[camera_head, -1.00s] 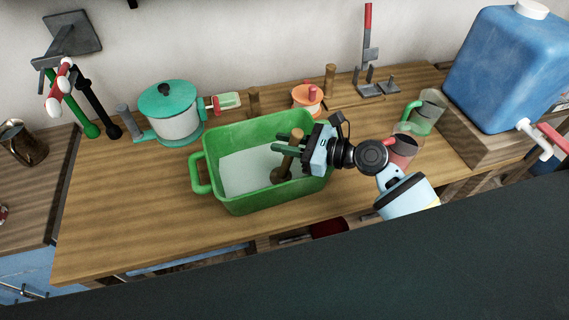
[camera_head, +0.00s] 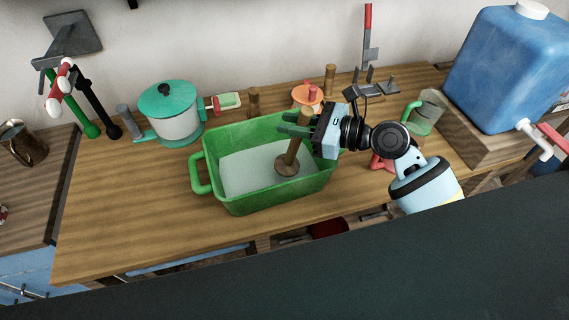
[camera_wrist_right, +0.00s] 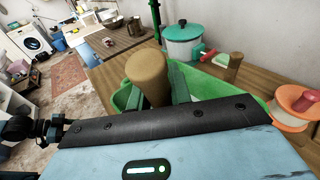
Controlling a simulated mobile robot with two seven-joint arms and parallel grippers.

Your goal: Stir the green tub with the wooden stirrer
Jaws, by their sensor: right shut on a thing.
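The green tub (camera_head: 265,203) stands on the wooden counter, with a pale, whitish bottom or contents inside. My right gripper (camera_head: 296,126) is over the tub's right part and shut on the wooden stirrer (camera_head: 291,158). The stirrer leans a little, its round foot low inside the tub. In the right wrist view the stirrer's thick top (camera_wrist_right: 148,75) stands between the green fingers, and part of the tub's rim (camera_wrist_right: 120,98) shows behind. Whether the foot touches the tub bottom I cannot tell. My left gripper is not in view.
A teal-lidded pot (camera_head: 171,115) stands behind the tub to the left. An orange spool-like thing (camera_head: 306,96) is behind the tub. A blue water container (camera_head: 508,68) stands on a wooden block at the right. The counter's left front (camera_head: 130,210) is clear.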

